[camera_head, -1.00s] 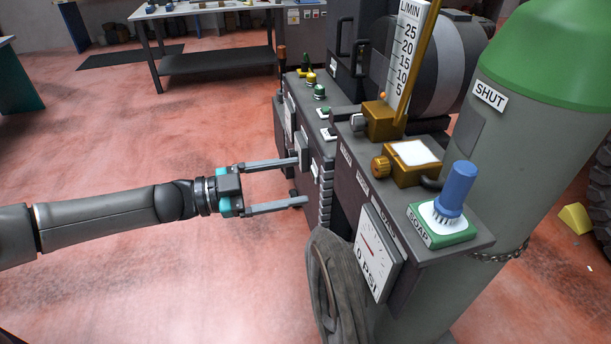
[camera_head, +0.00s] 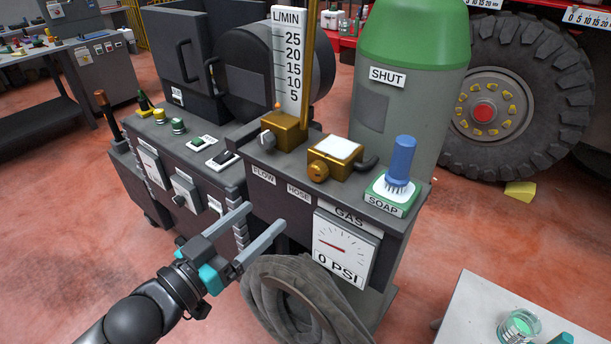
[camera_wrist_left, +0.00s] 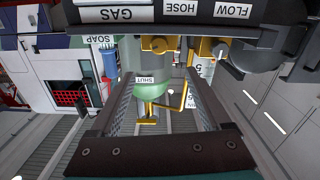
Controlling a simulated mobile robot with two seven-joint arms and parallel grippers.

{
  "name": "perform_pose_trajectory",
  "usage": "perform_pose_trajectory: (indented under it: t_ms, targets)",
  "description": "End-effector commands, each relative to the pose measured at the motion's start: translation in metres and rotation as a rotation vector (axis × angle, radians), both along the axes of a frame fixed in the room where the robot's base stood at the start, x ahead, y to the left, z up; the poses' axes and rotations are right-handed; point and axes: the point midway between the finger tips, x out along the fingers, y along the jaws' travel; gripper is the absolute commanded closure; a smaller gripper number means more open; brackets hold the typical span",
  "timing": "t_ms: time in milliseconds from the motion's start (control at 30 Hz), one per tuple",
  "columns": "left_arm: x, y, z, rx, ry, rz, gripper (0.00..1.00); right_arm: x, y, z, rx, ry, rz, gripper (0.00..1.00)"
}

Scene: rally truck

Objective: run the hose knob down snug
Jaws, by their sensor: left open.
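The hose knob (camera_head: 318,171) is a round brass knob on the front of a brass block (camera_head: 345,160) with a white top, above the HOSE label on the welding cart. It also shows upside down near the top of the left wrist view (camera_wrist_left: 158,45). My left gripper (camera_head: 266,216) is open and empty. Its fingers point toward the cart's front, below and to the left of the knob and apart from it. In the wrist view the knob appears beyond and between the fingers (camera_wrist_left: 160,76).
The flow block (camera_head: 283,130) stands left of the hose block, and the soap brush (camera_head: 400,165) stands to the right. A pressure gauge (camera_head: 345,245) and a coiled hose (camera_head: 300,295) are at the cart's front. A pale table (camera_head: 500,315) is at lower right.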

Motion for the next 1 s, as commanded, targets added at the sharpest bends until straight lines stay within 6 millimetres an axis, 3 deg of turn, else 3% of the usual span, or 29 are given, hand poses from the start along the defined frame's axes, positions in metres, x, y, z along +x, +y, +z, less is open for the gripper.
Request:
perform_pose_trajectory:
  t_ms: [233, 700, 1000]
  targets:
    - [0.023, -0.017, 0.001, 0.000, -0.005, -0.002, 0.19, 0.006, -0.015, 0.001, -0.019, -0.008, -0.004, 0.36]
    - [0.080, -0.058, 0.002, 0.000, -0.005, -0.003, 0.19, 0.004, 0.003, 0.000, 0.005, -0.007, -0.001, 0.36]
    - [0.111, -0.080, 0.000, 0.000, -0.003, -0.002, 0.19, 0.002, 0.003, -0.002, 0.004, -0.004, 0.001, 0.36]
